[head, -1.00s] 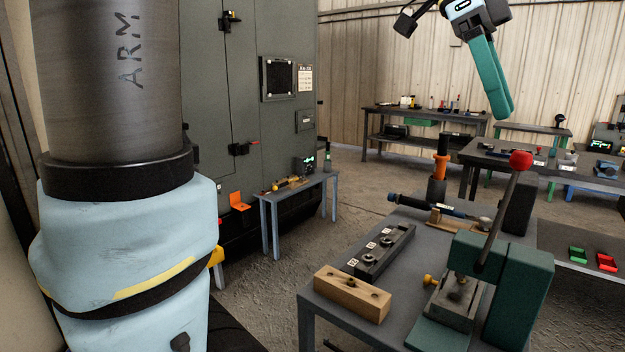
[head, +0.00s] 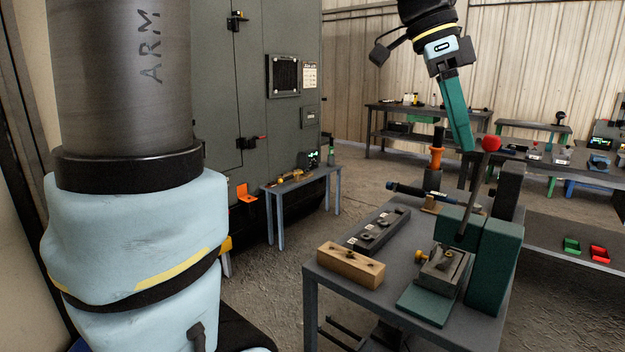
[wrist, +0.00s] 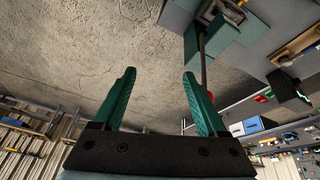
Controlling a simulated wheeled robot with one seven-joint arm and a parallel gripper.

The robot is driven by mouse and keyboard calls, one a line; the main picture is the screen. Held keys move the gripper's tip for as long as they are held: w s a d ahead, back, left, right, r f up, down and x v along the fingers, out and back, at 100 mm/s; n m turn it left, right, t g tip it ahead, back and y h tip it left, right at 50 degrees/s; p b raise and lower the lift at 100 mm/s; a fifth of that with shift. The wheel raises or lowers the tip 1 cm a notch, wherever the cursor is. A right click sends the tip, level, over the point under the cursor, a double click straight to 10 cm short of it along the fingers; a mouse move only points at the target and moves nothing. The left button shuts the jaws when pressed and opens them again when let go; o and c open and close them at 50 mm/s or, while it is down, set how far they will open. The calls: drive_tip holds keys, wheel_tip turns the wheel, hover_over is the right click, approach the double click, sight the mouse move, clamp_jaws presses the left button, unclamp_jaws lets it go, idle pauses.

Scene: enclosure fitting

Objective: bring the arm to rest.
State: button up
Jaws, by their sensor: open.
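My gripper (head: 467,148) is in the upper right of the head view, above and behind the grey bench. Its green fingers point down and look empty. In the wrist view, the two green fingers of my gripper (wrist: 158,82) stand wide apart, with bare concrete floor between them. The red-knobbed lever (head: 491,144) of the green press shows close to the fingertips in the head view; I cannot tell the true gap. In the wrist view, the lever's rod (wrist: 203,65) passes just beside the right finger.
The grey bench (head: 345,262) holds a green press (head: 492,262), a wooden block (head: 350,266), a dark block with round holes (head: 378,232) and an orange-handled tool (head: 436,158). A grey cabinet (head: 222,90) stands behind left. Concrete floor (head: 270,290) lies open left of the bench.

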drive_tip(key=w+a+f+n+t+y, duration=0.2)
drive_tip(key=w+a+f+n, duration=0.5)
drive_tip(key=a+f+n, duration=0.45)
drive_tip(key=s+a+f+n+t+y, duration=0.1)
drive_tip(key=s+a+f+n, duration=0.1)
drive_tip(key=a+f+n, duration=0.7)
drive_tip(key=a+f, duration=0.5)
drive_tip(key=a, duration=0.2)
drive_tip(key=shift+s+a+t+y, duration=0.2)
drive_tip(key=shift+t+y, duration=0.1)
drive_tip(key=shift+t, duration=0.1)
